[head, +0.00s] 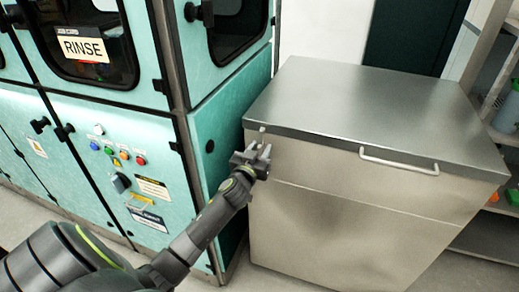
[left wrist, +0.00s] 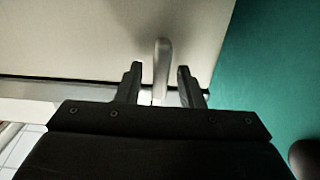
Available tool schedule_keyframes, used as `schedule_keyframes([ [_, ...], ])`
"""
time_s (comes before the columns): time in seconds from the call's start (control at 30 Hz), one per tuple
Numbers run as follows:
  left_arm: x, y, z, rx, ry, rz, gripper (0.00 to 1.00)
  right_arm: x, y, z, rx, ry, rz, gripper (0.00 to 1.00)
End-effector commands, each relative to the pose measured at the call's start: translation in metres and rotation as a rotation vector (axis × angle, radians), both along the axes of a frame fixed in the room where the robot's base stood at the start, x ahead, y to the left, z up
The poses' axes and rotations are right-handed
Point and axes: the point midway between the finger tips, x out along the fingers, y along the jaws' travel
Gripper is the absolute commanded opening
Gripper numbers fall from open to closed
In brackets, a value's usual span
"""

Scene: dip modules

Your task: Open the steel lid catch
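A steel chest (head: 340,215) with a flat steel lid (head: 365,105) stands right of centre in the head view, and the lid is down. The small steel catch (head: 262,131) is at the left end of the chest's front, by the lid edge. My left gripper (head: 259,153) is at the catch. In the left wrist view the catch (left wrist: 162,62) stands between the two open dark fingers, with a visible gap on each side. The catch's base is partly hidden by the gripper. My right gripper is not in view.
A bar handle (head: 400,161) sits on the chest's front, right of the catch. A teal machine (head: 222,130) with a RINSE label (head: 83,48) stands close on the left, with a narrow gap to the chest. Shelving (head: 490,235) stands on the right.

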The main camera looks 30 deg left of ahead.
Motion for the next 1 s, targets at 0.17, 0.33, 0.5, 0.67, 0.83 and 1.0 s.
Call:
schedule_keyframes([
  [0.17,-0.0001,0.0000,0.0002,0.000,0.000,0.000,0.32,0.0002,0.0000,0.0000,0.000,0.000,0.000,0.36],
  [0.33,-0.0002,0.0000,0.0002,0.000,0.000,0.000,0.10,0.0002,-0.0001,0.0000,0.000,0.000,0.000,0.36],
  [0.5,-0.0003,-0.0001,0.0002,0.000,0.000,0.000,0.00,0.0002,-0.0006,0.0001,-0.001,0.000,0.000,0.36],
  [0.67,-0.0003,-0.0001,0.0001,0.000,0.000,0.000,0.00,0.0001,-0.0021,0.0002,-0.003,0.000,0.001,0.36],
  [0.83,-0.0003,-0.0004,0.0001,0.014,0.003,0.000,0.00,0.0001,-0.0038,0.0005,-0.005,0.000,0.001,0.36],
  [1.0,-0.0001,-0.0012,0.0001,0.070,0.017,0.000,0.00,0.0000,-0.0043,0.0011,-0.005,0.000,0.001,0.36],
])
